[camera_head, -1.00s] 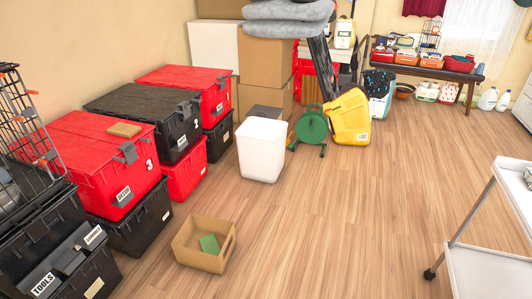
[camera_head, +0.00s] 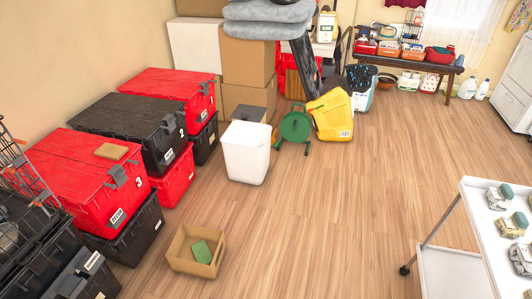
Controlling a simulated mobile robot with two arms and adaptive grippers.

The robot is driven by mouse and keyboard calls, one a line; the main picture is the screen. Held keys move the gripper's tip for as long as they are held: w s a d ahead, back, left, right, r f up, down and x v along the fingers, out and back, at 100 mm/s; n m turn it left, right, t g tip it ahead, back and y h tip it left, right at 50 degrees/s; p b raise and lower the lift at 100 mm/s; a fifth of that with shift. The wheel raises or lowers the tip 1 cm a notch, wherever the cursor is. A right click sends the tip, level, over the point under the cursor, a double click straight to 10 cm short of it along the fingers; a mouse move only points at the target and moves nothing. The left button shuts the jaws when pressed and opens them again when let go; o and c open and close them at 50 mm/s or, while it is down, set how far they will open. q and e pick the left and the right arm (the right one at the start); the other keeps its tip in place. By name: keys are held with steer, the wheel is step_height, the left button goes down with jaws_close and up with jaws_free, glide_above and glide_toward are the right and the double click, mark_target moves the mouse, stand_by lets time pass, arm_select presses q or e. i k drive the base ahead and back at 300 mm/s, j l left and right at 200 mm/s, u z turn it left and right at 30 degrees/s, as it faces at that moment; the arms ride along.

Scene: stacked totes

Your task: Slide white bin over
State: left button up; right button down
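The white bin (camera_head: 246,155) stands upright on the wooden floor near the middle of the head view. A grey box (camera_head: 249,113) is close behind it, partly hidden by the bin. The green reel-like item (camera_head: 295,126) stands just to its right. Neither of my grippers shows in this view, and nothing is touching the bin from the front.
Stacked red and black totes (camera_head: 90,172) line the left wall. An open cardboard box (camera_head: 188,262) with a green item (camera_head: 201,252) sits on the floor in front. A yellow container (camera_head: 331,115) stands farther right. A white cart (camera_head: 447,272) is at the right. The central floor is clear.

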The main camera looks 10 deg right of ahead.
mark_target(246, 162)
steer(key=i+l+u, duration=0.3)
steer(key=i+l, duration=0.35)
steer(key=i, duration=0.3)
steer(key=i+l+u, duration=0.25)
steer(key=i+l, duration=0.55)
steer(key=i, duration=0.1)
